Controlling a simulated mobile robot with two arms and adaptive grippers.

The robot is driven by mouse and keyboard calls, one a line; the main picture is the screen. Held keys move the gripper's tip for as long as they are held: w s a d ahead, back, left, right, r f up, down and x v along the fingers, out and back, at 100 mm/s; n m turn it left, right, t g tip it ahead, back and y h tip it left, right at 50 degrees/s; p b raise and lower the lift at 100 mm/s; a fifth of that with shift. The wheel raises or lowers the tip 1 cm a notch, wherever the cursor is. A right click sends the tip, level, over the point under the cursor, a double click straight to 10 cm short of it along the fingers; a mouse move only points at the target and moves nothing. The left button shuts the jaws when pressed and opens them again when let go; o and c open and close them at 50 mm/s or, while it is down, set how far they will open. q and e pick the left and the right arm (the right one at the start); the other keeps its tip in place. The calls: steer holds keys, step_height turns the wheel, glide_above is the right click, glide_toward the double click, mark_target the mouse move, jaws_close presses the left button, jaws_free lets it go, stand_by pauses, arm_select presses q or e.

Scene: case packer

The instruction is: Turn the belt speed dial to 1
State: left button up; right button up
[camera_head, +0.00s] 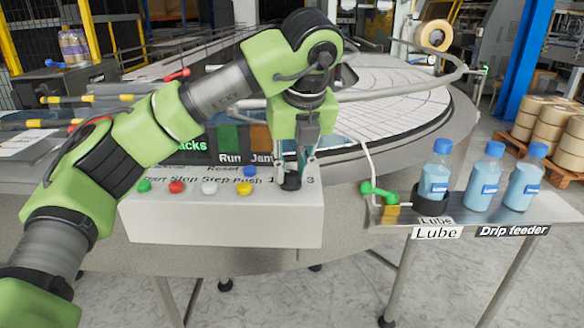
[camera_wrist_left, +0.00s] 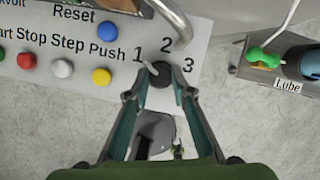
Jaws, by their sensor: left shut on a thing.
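The belt speed dial (camera_head: 291,183) is a small dark round knob at the right end of the white control box (camera_head: 225,225). In the left wrist view the dial (camera_wrist_left: 159,76) sits among the printed numbers 1, 2 and 3, with 1 to its left, 2 above and 3 to its right. A small pale mark shows at its upper left, on the side of the 1; I cannot tell if it is the pointer. My left gripper (camera_head: 293,172) points down over the dial with its fingers on either side, shut on it. My right gripper is not in view.
Blue (camera_head: 250,171), yellow (camera_head: 244,188), white (camera_head: 209,188), red (camera_head: 176,187) and green (camera_head: 144,186) buttons lie left of the dial. A steel shelf (camera_head: 470,210) with blue-capped bottles (camera_head: 482,185) stands to the right. A round conveyor table (camera_head: 400,110) lies behind.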

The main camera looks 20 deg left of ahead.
arm_select(q)
steer(key=o, duration=1.1)
steer(key=v, duration=1.2)
